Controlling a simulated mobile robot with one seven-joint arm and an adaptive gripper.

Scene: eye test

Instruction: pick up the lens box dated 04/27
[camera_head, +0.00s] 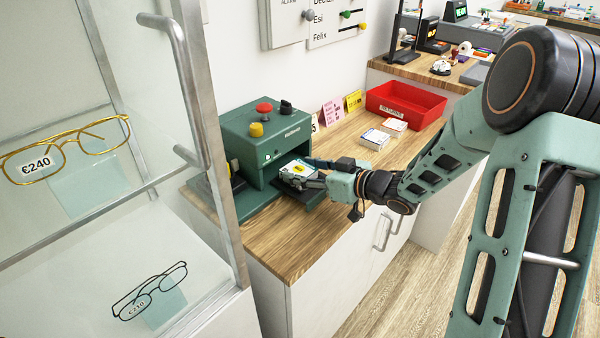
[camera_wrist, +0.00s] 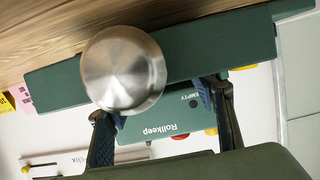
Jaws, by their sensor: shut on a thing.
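A white box (camera_head: 298,169) with a yellow label lies at the tray opening of the green machine (camera_head: 262,130). The box's date is too small to read. My gripper (camera_head: 305,173) reaches in from the right, its fingers on either side of the box and shut on it. In the wrist view my gripper (camera_wrist: 158,100) shows two dark fingers set apart. A round metal piece (camera_wrist: 124,70) there covers part of the left finger, and the box cannot be made out. The machine's panel (camera_wrist: 165,122), lettered Rollkeep, shows upside down behind the fingers.
Two more small box stacks (camera_head: 375,138) (camera_head: 394,124) stand on the wooden counter (camera_head: 340,225), before a red tray (camera_head: 405,104). Pink and yellow cards (camera_head: 333,112) (camera_head: 354,100) stand by the wall. A glass cabinet (camera_head: 90,215) with glasses stands close at the left.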

